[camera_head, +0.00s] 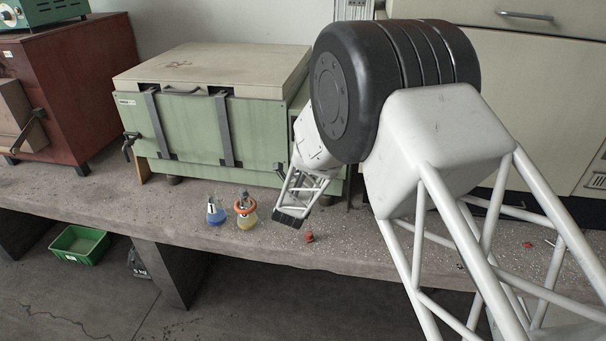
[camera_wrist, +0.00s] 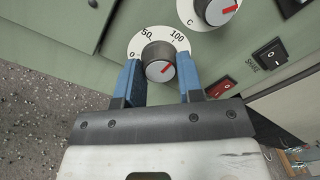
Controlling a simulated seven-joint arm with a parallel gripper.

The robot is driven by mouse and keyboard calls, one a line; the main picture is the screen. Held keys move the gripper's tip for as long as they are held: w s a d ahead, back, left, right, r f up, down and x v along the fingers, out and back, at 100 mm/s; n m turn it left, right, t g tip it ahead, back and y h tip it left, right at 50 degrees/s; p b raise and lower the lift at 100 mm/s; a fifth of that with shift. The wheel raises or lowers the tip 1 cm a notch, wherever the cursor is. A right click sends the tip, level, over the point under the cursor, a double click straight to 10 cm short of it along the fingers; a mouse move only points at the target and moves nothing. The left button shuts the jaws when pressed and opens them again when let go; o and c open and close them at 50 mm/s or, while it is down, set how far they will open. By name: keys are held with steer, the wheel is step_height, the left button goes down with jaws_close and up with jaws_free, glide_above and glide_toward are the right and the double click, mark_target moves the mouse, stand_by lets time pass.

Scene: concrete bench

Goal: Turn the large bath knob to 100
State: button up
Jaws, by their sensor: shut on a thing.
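In the wrist view, a dark round knob (camera_wrist: 158,57) with a grey face and a red pointer mark sits on a white dial (camera_wrist: 139,41) marked 0, 50 and 100. The red mark points up and to the right, on the 100 side; I cannot tell the exact reading. My gripper (camera_wrist: 160,78) has its two blue fingers on either side of the knob and is shut on it. The pale green box (camera_head: 187,128) shows in the head view on the bench. The knob and my fingertips cannot be made out there, with my arm in front.
Above right in the wrist view is a second knob (camera_wrist: 217,10) marked C. A red switch (camera_wrist: 221,87) and a black switch (camera_wrist: 269,54) lie right of the gripped knob.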

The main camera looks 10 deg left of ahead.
steer(key=o, duration=0.9)
steer(key=shift+s, duration=0.1)
steer(key=shift+s+a+f, duration=0.1)
steer(key=shift+s+f, duration=0.05)
steer(key=shift+s, duration=3.65)
